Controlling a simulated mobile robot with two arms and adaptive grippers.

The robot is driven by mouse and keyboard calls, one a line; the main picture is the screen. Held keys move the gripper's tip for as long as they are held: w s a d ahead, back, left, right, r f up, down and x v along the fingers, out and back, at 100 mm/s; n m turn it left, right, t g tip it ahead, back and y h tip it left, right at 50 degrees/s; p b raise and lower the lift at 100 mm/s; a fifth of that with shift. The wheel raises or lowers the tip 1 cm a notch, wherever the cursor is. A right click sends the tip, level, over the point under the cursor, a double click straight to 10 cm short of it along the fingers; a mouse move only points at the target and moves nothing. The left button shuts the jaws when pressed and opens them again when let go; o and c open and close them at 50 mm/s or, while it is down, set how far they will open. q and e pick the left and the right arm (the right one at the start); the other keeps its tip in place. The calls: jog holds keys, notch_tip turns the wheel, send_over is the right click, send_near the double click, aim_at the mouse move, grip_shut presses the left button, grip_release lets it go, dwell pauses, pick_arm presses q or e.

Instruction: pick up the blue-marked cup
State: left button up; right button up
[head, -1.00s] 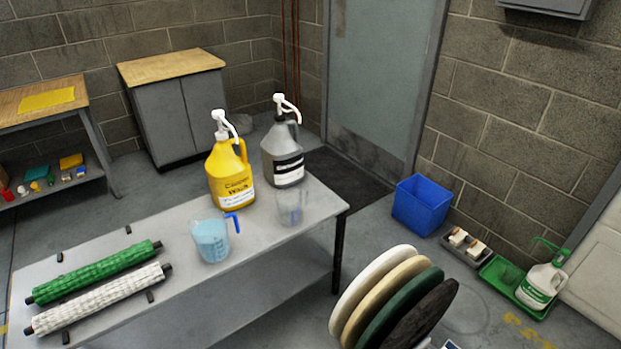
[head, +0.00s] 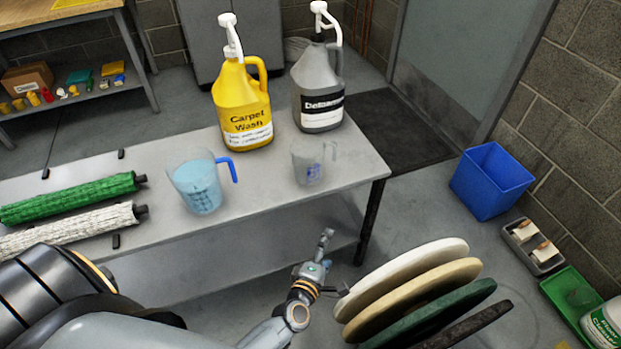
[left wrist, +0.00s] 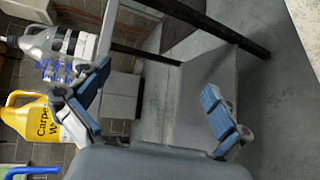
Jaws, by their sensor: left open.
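The blue-marked cup (head: 308,165) is a small clear grey cup with blue print. It stands upright on the grey table (head: 260,200), near its right end. In the left wrist view the blue-marked cup (left wrist: 56,72) shows at the upper left, in front of the grey jug. My left gripper (head: 331,262) is open and empty, past the table's front edge and lower in the picture than the cup, apart from it. In the left wrist view the gripper's fingers (left wrist: 158,77) are spread with nothing between them. My right gripper is not in view.
A blue-handled measuring jug (head: 199,186) with blue liquid stands left of the cup. A yellow jug (head: 242,108) and a grey jug (head: 318,95) stand behind. Green and white rollers (head: 65,199) lie at left. Round pads (head: 400,264) stand close to my gripper's right.

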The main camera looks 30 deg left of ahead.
pick_arm(q)
jog(key=w+a+r+n+t+y+b, duration=0.2)
jog(key=w+a+r+n+y+b, duration=0.15)
jog(key=r+n, duration=0.5)
jog(key=n+g+y+b, duration=0.1)
jog(key=n+y+b, duration=0.35)
jog(key=n, duration=0.85)
send_near(310, 171)
jog(key=shift+h, duration=0.4)
jog(key=x, duration=0.9)
jog(key=shift+a+r, duration=0.1)
jog(key=shift+a, duration=0.15)
jog(key=x, duration=0.2)
jog(key=b+x, duration=0.1)
jog(key=x, duration=0.2)
jog(key=shift+w+a+r, duration=0.1)
jog(key=shift+w+a, duration=0.05)
jog(key=shift+a, duration=0.2)
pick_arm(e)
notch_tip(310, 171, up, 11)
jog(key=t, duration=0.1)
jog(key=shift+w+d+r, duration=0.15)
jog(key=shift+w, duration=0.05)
pick_arm(q)
jog(key=c, duration=1)
jog(key=shift+c, duration=0.5)
jog(key=shift+r, duration=0.1)
